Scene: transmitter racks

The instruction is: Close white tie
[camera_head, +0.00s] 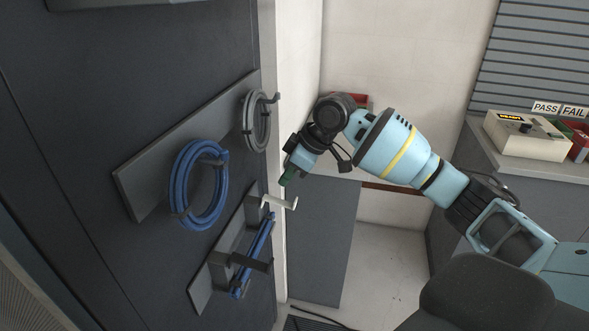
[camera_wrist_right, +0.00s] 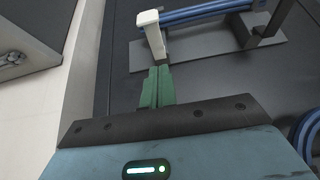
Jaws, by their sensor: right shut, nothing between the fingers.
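The white tie (camera_head: 280,201) is a small L-shaped arm sticking out from the upper end of the lower rack plate (camera_head: 203,287). In the right wrist view the white tie (camera_wrist_right: 149,24) stands just beyond my green fingertips, its pale end raised. My right gripper (camera_head: 288,180) is shut and empty, just above the tie in the head view. In the wrist view its fingertips (camera_wrist_right: 158,74) are together near the tie's foot; whether they touch it is unclear. A straight blue cable bundle (camera_head: 258,252) lies along the plate beside a dark tie (camera_head: 250,262). My left gripper is out of view.
A blue cable coil (camera_head: 200,184) and a grey coil (camera_head: 257,120) hang on the upper plate (camera_head: 150,175) of the dark rack. A counter at right carries a beige device (camera_head: 525,133) and PASS and FAIL signs. Open floor (camera_head: 385,260) lies below my right arm.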

